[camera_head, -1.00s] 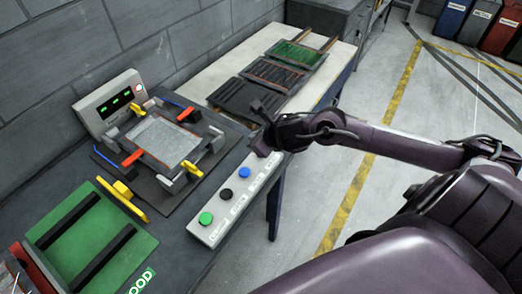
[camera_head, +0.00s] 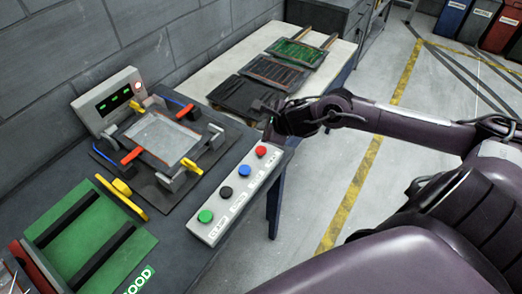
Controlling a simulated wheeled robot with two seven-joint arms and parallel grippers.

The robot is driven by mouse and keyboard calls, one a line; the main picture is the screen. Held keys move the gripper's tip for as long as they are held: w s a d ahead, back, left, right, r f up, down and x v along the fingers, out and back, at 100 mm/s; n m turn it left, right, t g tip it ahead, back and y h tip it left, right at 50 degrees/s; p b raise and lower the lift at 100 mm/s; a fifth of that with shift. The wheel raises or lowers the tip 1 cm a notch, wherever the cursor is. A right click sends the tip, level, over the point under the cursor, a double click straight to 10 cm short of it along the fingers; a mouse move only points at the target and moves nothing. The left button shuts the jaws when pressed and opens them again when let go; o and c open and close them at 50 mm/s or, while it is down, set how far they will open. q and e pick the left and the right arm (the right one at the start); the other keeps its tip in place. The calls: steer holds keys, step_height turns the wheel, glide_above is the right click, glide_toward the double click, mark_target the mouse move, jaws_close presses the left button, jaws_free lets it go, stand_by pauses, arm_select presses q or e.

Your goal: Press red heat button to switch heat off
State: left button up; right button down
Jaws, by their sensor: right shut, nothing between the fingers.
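The red button (camera_head: 262,151) is at the far right end of a pale button panel (camera_head: 214,229). Blue (camera_head: 245,170), black (camera_head: 226,192) and green (camera_head: 205,216) buttons follow it toward the lower left. My right gripper (camera_head: 272,133) is shut and empty, just beyond the red button and apart from it in the picture; its height over the panel is hard to judge. A control box (camera_head: 108,99) at the back left shows green display digits and a lit red lamp (camera_head: 138,86). My left gripper is not in view.
A clamping fixture (camera_head: 159,140) with red, yellow and blue levers stands behind the panel. A green tray (camera_head: 90,240) marked GOOD lies at the lower left. Boards, one green (camera_head: 297,54), lie on the white table (camera_head: 235,67) at the back. Open floor is at the right.

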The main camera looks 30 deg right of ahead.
steer(key=b, duration=0.5)
glide_above(264, 151)
step_height(264, 151, down, 7)
steer(key=shift+a+r, duration=0.1)
steer(key=shift+r, duration=0.1)
steer(key=shift+f+b, duration=0.3)
steer(key=shift+f, duration=0.1)
stand_by(1.2)
steer(key=shift+f+b, duration=0.4)
steer(key=shift+b, duration=0.3)
steer(key=shift+f+b, duration=0.5)
steer(key=shift+b, duration=0.15)
stand_by(0.5)
steer(key=shift+r, duration=0.1)
steer(key=shift+r+p, duration=0.45)
steer(key=shift+r, duration=0.35)
steer(key=shift+r+p, duration=1.5)
steer(key=shift+r, duration=1.05)
